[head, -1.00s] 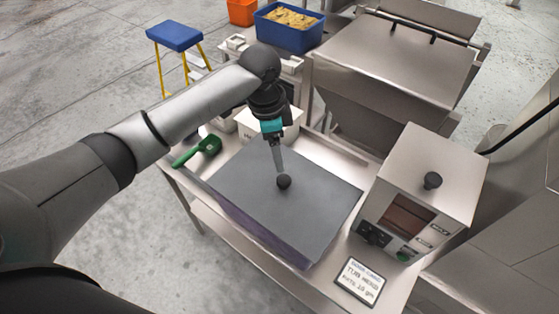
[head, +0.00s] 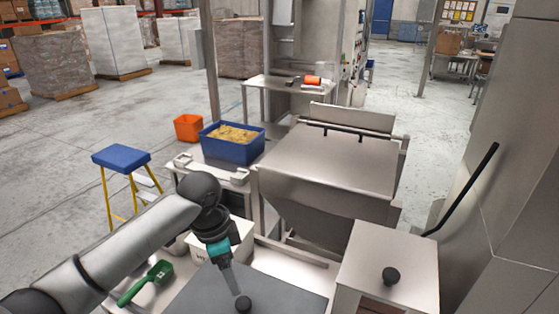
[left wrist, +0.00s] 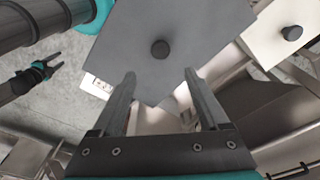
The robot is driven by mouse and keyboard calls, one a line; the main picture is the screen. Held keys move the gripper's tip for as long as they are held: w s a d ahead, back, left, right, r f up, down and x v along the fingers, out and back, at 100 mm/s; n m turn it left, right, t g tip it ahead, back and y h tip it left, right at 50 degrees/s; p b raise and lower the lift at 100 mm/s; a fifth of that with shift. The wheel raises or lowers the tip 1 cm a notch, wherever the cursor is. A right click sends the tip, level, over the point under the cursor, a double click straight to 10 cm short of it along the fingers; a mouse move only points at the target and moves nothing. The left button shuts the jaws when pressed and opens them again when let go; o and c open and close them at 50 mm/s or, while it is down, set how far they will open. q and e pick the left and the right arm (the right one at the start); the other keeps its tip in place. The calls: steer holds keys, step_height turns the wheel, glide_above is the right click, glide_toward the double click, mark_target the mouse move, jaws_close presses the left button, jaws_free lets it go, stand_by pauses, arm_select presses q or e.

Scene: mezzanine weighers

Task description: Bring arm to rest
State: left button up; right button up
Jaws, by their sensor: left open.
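My left arm comes in from the left in the head view, bent at a dark joint. Its gripper (head: 240,290) points down over a flat grey lid (head: 285,295) with a dark round knob (head: 243,303). In the left wrist view the two fingers (left wrist: 160,76) stand apart with nothing between them. The knob (left wrist: 160,49) shows beyond the fingertips; I cannot tell whether they touch it. A second, smaller gripper (left wrist: 52,66), which looks like my right one, shows at the left of the wrist view with its fingers apart. My right arm is out of the head view.
A steel weigher box (head: 388,255) with a knob stands right of the lid. A green scoop (head: 146,283) lies at the left. Behind are a steel hopper (head: 330,160), a blue crate (head: 232,152) and a blue-topped stool (head: 121,157). Floor at left is open.

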arm_select(q)
steer(key=s+d+f+n+t+h, duration=0.25)
steer(key=s+d+f, duration=0.35)
steer(key=s, duration=0.4)
steer(key=s+a+n+y, duration=0.4)
steer(key=s+a+n, duration=0.5)
steer(key=s, duration=0.4)
step_height(320, 180, down, 30)
steer(key=b, duration=0.9)
steer(key=s+f+b, duration=0.3)
steer(key=s+f, duration=0.2)
steer(key=f, duration=0.3)
steer(key=s+a+f+g+b, duration=0.1)
steer(key=s+f+b, duration=0.2)
steer(key=s+f, duration=0.2)
steer(key=s+a+f+g+b, duration=0.1)
steer(key=s+f+b, duration=0.2)
steer(key=s+f, duration=0.3)
step_height(320, 180, down, 6)
steer(key=shift+r+m, duration=0.15)
steer(key=shift+m, duration=0.3)
